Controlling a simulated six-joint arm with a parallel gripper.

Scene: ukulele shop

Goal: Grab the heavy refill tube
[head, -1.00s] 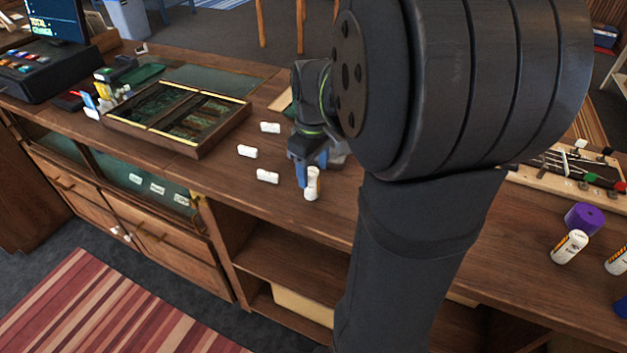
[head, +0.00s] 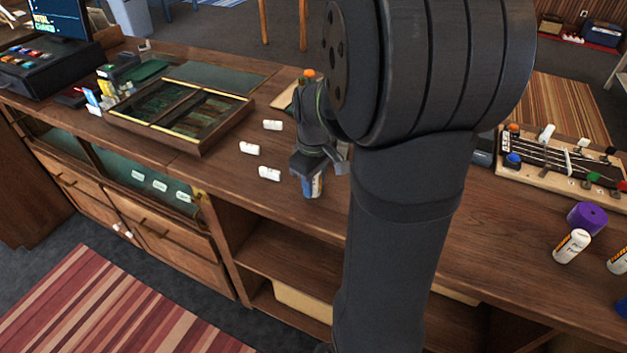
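Three small white tubes lie on the wooden counter: a far one (head: 272,125), a middle one (head: 249,148) and a near one (head: 269,174). They look alike, and I cannot tell which is the heavy refill tube. My gripper (head: 312,188) points down at the counter's front part, just right of the near tube. Its blue fingertips are low, close to the counter top. A fourth, upright white tube is now mostly or fully hidden by the gripper. I cannot tell whether the fingers are around it or touching it.
A dark wooden case (head: 180,115) with a divided inside stands left of the tubes. A purple roll (head: 587,218) and white bottles (head: 571,246) are at the right, near a fretted neck board (head: 570,165). My arm blocks the counter's middle. The front edge is close to the gripper.

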